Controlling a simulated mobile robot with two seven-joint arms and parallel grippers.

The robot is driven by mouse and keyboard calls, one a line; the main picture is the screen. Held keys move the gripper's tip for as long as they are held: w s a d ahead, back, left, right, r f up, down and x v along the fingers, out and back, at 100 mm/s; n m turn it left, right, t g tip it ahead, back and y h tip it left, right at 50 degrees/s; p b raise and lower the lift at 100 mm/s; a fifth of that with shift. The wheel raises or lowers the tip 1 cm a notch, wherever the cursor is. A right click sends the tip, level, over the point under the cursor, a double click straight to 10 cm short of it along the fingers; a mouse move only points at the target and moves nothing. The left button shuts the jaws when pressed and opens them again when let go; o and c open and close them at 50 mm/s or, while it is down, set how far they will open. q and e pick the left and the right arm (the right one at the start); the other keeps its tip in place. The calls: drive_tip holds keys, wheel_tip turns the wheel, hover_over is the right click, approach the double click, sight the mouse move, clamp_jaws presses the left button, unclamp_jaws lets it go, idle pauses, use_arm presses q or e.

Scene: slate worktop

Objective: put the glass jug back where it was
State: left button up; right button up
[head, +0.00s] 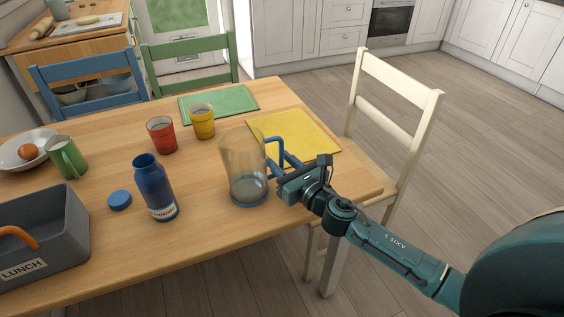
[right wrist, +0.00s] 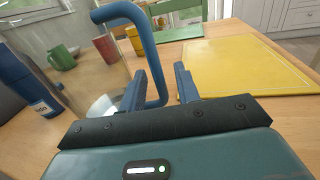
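The glass jug (head: 245,180) stands upright on the wooden table near its front right edge. It is clear, with a blue base and a blue handle (head: 273,148) facing right. My right gripper (head: 280,180) is at the handle side of the jug. In the right wrist view the handle (right wrist: 147,50) reaches down between the two fingers of my right gripper (right wrist: 160,72), close to the left finger. A gap shows on the right, so the fingers look open around it. The jug's glass shows faintly at the left there (right wrist: 95,85). My left gripper is not in view.
A blue bottle (head: 154,187) and a blue lid (head: 119,200) are left of the jug. Red (head: 161,136) and yellow (head: 202,122) cups stand behind it. A yellow mat (head: 305,135) lies bare behind my gripper; a green mat (head: 235,99) is farther back. A grey lunch box (head: 60,245) is at left.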

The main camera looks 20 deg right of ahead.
drive_tip(key=shift+r, duration=0.2)
drive_tip(key=shift+s+d+f, duration=0.1)
drive_tip(key=shift+s+f, duration=0.05)
drive_tip(key=shift+s, duration=0.15)
drive_tip(key=b+v, duration=0.1)
drive_tip(key=v, duration=0.9)
drive_tip(key=shift+s, duration=0.1)
drive_tip(key=shift+s+d, duration=0.1)
drive_tip(key=shift+s, duration=0.4)
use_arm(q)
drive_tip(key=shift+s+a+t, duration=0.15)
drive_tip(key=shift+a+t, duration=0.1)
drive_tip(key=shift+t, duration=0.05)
use_arm(e)
drive_tip(key=s+a+f+n+g, duration=0.1)
drive_tip(key=s+a+f+n, duration=0.1)
drive_tip(key=n, duration=0.9)
drive_tip(key=s+a+f+n+g, duration=0.1)
drive_tip(key=s+a+f+n, duration=0.1)
drive_tip(key=s+a+n, duration=0.2)
drive_tip(key=s+a+f+n+g, duration=0.2)
drive_tip(key=s+n, duration=0.5)
drive_tip(key=n, duration=1.3)
drive_tip(key=shift+s+a+f, duration=0.3)
drive_tip(key=shift+a+f, duration=0.05)
drive_tip(key=shift+a, duration=0.4)
